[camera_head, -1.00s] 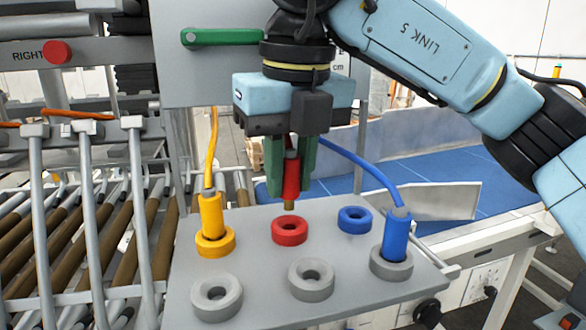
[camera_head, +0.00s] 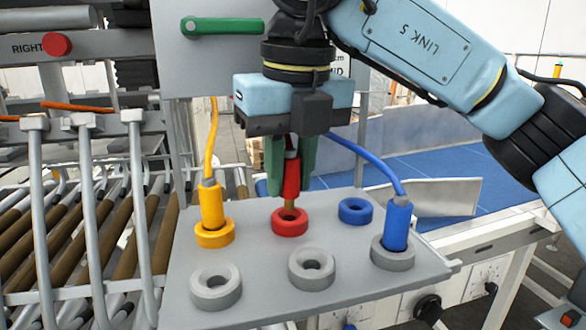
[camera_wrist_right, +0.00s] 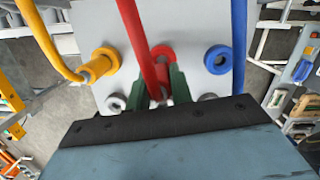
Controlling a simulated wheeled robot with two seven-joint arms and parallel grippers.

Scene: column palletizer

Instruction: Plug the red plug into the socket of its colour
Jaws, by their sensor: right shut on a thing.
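My right gripper (camera_head: 291,168) is shut on the red plug (camera_head: 291,179) and holds it upright over the red socket (camera_head: 290,223). The plug's brass tip meets the opening of the red ring in the head view; how deep it sits I cannot tell. In the right wrist view the red plug's cable (camera_wrist_right: 146,50) runs down between the green fingers (camera_wrist_right: 165,88), and the red socket (camera_wrist_right: 163,53) shows partly behind it. My left gripper is not in view.
The grey panel (camera_head: 255,262) also holds a yellow plug (camera_head: 211,208) in the yellow socket (camera_head: 214,235), a blue plug (camera_head: 396,226) in a grey socket (camera_head: 392,255), an empty blue socket (camera_head: 355,211) and two empty grey sockets (camera_head: 216,288). Yellow and blue cables rise on either side of the gripper.

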